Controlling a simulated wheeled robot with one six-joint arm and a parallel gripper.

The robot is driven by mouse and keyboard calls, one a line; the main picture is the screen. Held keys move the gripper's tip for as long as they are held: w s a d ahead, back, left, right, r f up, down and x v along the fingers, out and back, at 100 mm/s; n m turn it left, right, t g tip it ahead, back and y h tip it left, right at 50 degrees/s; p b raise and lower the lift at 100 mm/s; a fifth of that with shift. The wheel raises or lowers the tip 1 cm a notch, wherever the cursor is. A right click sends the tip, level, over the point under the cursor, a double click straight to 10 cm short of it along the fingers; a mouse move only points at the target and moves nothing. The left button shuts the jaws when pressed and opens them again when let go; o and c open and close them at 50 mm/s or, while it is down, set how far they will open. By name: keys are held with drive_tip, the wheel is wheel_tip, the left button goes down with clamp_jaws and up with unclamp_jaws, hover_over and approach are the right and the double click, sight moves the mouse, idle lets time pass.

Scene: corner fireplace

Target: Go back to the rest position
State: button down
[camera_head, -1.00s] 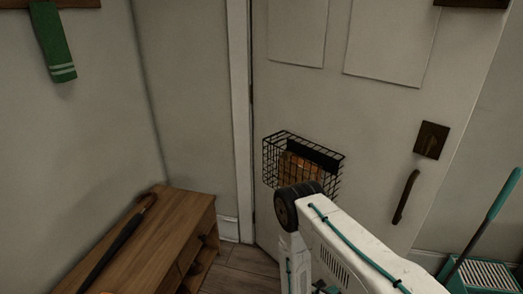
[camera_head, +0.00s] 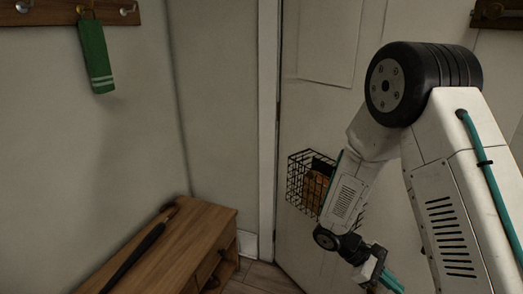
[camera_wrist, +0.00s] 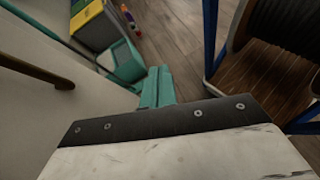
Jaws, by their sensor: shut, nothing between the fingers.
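My gripper (camera_wrist: 157,84) shows in the wrist view as two teal fingers pressed side by side, shut with nothing between them. In the head view my folded arm fills the right side. My gripper (camera_head: 390,282) hangs at its lower end near the bottom edge, partly cut off by the frame. It is in front of the door (camera_head: 310,240), and I cannot tell the exact gap between them.
A black wire basket (camera_head: 297,180) with brown contents hangs on the door, partly behind my arm. A wooden bench (camera_head: 195,235) bears an umbrella (camera_head: 140,250). The wrist view shows a door handle (camera_wrist: 40,74) and bare floor (camera_wrist: 185,45).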

drive_tip(key=s+a+r+m+t+y, duration=0.2)
drive_tip(key=s+r, duration=0.3)
drive_tip(key=r, duration=0.4)
drive_tip(key=s+a+r+m+t+y, duration=0.2)
drive_tip(key=s+r, duration=0.4)
drive_tip(key=r, duration=0.3)
drive_tip(key=s+a+r+m+t+y, duration=0.3)
drive_tip(key=s+r+m+t+y, duration=0.1)
drive_tip(key=r, duration=0.5)
drive_tip(key=shift+s+r+m+y, duration=0.2)
drive_tip(key=shift+s+m+y, duration=0.55)
drive_tip(key=shift+y, duration=0.35)
